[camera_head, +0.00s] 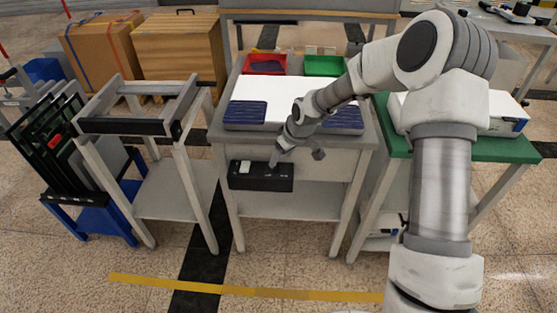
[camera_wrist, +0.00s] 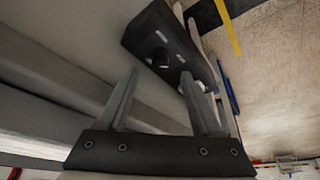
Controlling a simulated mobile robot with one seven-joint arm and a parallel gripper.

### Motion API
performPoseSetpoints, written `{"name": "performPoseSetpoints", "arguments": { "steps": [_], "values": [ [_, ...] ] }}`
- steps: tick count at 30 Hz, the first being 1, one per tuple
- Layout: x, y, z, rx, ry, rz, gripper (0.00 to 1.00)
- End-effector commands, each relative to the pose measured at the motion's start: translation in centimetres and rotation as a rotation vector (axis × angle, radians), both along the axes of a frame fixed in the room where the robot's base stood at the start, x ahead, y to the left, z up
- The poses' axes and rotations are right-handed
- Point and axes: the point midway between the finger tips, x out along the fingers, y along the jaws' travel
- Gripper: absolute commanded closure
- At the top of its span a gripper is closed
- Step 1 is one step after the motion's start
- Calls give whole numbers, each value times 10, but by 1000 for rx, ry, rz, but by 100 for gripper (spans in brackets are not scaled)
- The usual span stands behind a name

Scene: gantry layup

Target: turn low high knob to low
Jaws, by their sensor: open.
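A black control box (camera_head: 260,184) hangs under the front edge of the middle workbench, with a small white part on its left side. In the wrist view the same box (camera_wrist: 150,28) shows a dark round knob (camera_wrist: 160,57) and small pale marks; their lettering is too small to read. My gripper (camera_head: 274,161) is at the box's top edge in the head view. In the wrist view my gripper (camera_wrist: 160,75) is open and empty, its fingertips pointing toward the box with the knob between them in the picture. I cannot tell whether they touch it. The knob's setting is unclear.
The middle workbench (camera_head: 225,142) carries a white sheet, blue pads, a red bin (camera_head: 265,64) and a green bin (camera_head: 323,66). An empty frame stand (camera_head: 130,122) is to its left. A green-topped table (camera_head: 480,149) is to its right. Open floor lies in front.

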Motion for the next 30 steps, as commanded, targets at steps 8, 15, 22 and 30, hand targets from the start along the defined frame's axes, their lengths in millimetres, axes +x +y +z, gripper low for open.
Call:
{"name": "performPoseSetpoints", "arguments": {
  "steps": [8, 15, 22, 30],
  "values": [
    [-19, -20, 70, -1, -2, -3, 33],
    [-32, -31, 108, -1, -1, -3, 33],
    [-36, -35, 120, -1, 1, 0, 33],
    [-36, -35, 119, 0, 1, 0, 33]
  ]
}}
